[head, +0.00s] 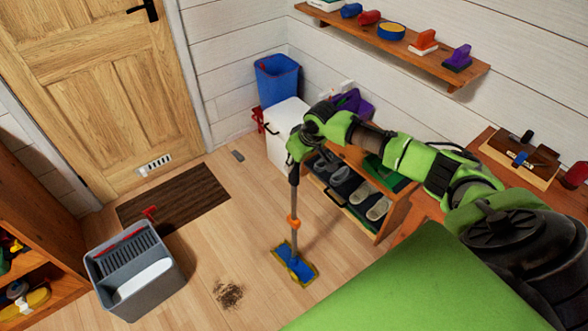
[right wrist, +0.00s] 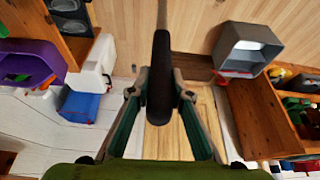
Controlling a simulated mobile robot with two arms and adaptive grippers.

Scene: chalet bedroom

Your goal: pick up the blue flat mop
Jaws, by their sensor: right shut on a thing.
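The blue flat mop (head: 298,266) has a blue head with a yellow edge and a grey pole with an orange collar. It stands nearly upright, head down, at or just above the wooden floor; I cannot tell which. My right gripper (head: 295,163) is shut on the top of its pole. In the right wrist view the dark grip of the mop (right wrist: 161,70) lies between the two fingers of my right gripper (right wrist: 160,92). My left gripper is not in view.
A grey wringer bucket (head: 135,275) stands at left, near a brown doormat (head: 172,196). A dirt pile (head: 228,294) lies beside the mop head. A shoe rack (head: 350,190) stands close at right. A blue bin (head: 277,80) is in the corner behind. Floor around the dirt is open.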

